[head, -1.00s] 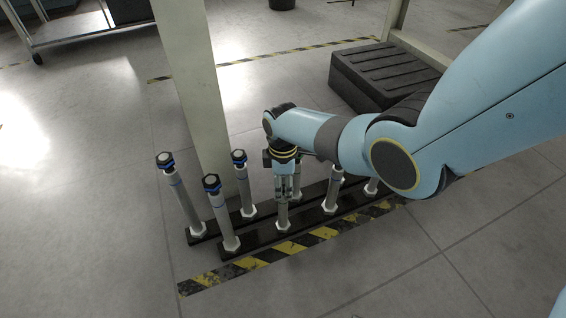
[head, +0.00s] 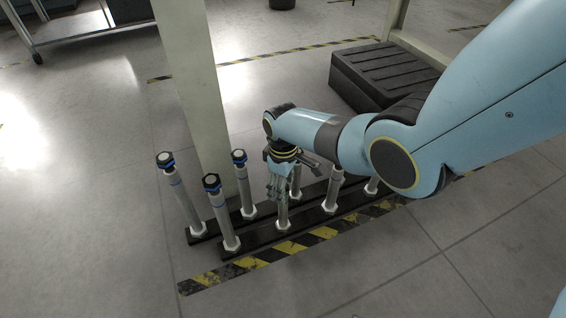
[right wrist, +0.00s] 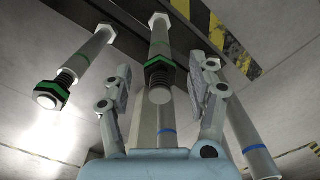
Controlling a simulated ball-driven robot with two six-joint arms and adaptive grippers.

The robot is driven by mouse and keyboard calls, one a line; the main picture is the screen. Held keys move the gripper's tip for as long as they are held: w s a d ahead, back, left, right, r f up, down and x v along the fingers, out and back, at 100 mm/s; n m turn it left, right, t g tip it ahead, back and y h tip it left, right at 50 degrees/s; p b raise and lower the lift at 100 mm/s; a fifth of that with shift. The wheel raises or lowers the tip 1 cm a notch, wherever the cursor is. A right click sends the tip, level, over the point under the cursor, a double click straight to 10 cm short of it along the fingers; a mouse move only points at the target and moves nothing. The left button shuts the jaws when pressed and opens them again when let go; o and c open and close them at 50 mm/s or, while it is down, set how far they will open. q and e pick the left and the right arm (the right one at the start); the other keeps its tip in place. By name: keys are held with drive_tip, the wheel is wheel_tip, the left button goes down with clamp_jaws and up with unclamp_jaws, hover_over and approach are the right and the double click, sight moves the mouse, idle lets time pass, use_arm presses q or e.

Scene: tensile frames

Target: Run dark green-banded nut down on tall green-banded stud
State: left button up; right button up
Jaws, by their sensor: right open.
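In the right wrist view, a dark nut with a green band (right wrist: 158,64) sits on a green-banded stud (right wrist: 161,40) between my fingers. Bare thread and the stud's pale tip show on the camera side of it. My right gripper (right wrist: 160,88) is open, a finger on each side, apart from the nut. In the head view my right gripper (head: 277,188) points down over a stud (head: 283,213) in the near row; the nut is hidden there. A second green-banded nut (right wrist: 51,94) sits at the tip of another green-banded stud (right wrist: 88,53). My left gripper is not in view.
Blue-banded studs (head: 220,217) with nuts at their tips stand to the left on black base rails (head: 257,238). More studs (head: 333,190) stand close on the right. A pale post (head: 190,80) rises behind. A black crate (head: 385,72) lies at the back right.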

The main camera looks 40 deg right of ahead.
wheel_tip(320, 180, up, 12)
idle(0.6)
